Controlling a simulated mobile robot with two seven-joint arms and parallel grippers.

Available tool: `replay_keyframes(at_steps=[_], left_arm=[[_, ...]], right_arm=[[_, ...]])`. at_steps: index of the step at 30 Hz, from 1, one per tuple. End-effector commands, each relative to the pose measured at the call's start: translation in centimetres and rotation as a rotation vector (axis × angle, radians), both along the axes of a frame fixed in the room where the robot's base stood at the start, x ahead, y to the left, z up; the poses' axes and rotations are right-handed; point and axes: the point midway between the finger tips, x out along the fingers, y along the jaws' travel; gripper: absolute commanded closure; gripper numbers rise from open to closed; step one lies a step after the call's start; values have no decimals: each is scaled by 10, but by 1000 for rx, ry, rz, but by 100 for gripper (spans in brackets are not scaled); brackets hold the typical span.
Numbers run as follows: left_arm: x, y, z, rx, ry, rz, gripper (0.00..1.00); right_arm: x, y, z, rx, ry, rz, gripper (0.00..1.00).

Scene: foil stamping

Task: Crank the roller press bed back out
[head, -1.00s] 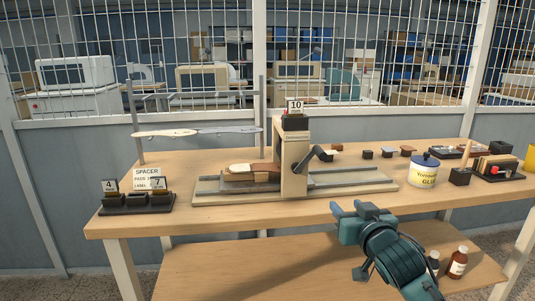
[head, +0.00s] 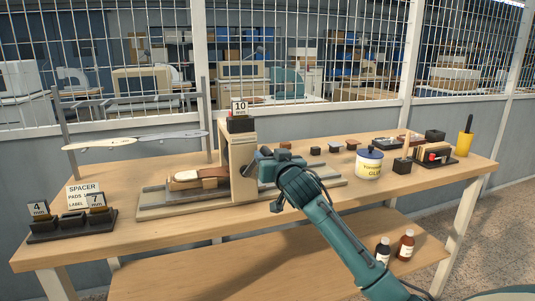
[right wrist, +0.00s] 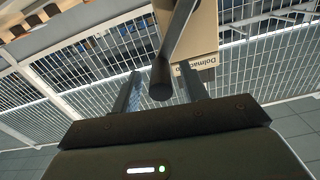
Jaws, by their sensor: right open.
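The roller press, with its beige upright (head: 240,165), stands mid-table on a long base with grey rails (head: 160,199). A tan and brown piece (head: 200,175) lies on the bed, left of the upright. The crank is on the upright's right side, mostly hidden by my right gripper (head: 268,162) in the head view. In the right wrist view the dark crank handle (right wrist: 162,82) stands between the two fingers of the right gripper (right wrist: 160,95), which is open with gaps beside the handle. My left gripper is out of view.
Spacer pads with number signs (head: 74,217) sit at the table's left end. A glue pot (head: 369,166) and small dark blocks (head: 315,151) stand right of the press. Bottles (head: 405,245) stand on the lower shelf. A mesh fence (head: 300,60) runs behind.

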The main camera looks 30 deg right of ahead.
Motion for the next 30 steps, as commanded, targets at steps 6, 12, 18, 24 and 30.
replay_keyframes(at_steps=[6,12,18,24,30], left_arm=[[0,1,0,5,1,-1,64],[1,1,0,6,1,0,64],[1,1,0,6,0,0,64],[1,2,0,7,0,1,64],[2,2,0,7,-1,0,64]], right_arm=[[16,-4,0,0,1,0,56],[18,-4,0,0,0,1,56],[17,-4,0,0,0,1,63],[17,-4,-1,-1,1,0,80],[17,-4,-1,-2,1,0,96]])
